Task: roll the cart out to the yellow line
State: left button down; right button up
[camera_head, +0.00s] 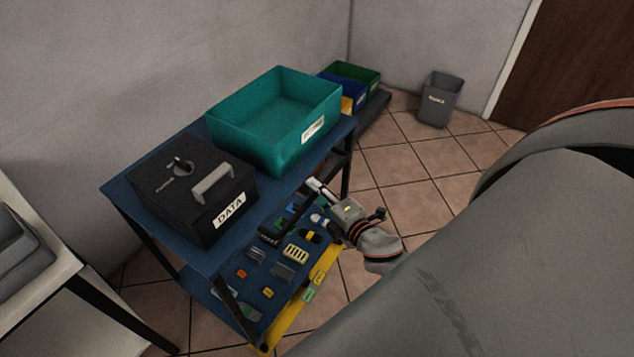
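The blue cart (193,247) stands against the wall at left centre, with dark legs and a lower shelf; I see no wheels. A black box labelled DATA (190,205) and a teal bin (262,140) stand on its top. My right gripper (310,204) is at the cart's right side, below the top and over the lower shelf. Its fingers are small and partly lost against the shelf, so whether they grip anything is unclear. A yellow strip (287,318) runs along the lower shelf's right edge; I cannot tell whether it is on the floor. My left gripper is out of view.
Small coloured parts lie on the lower shelf. Green and blue bins (355,75) stand low behind the cart. A grey waste bin (440,100) stands by the brown door (565,60). A white table (55,262) is at the left edge. Tiled floor (405,165) is clear right of the cart.

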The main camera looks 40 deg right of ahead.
jog(key=s+r, duration=0.2)
jog(key=s, duration=0.9)
jog(key=shift+s+a, duration=0.3)
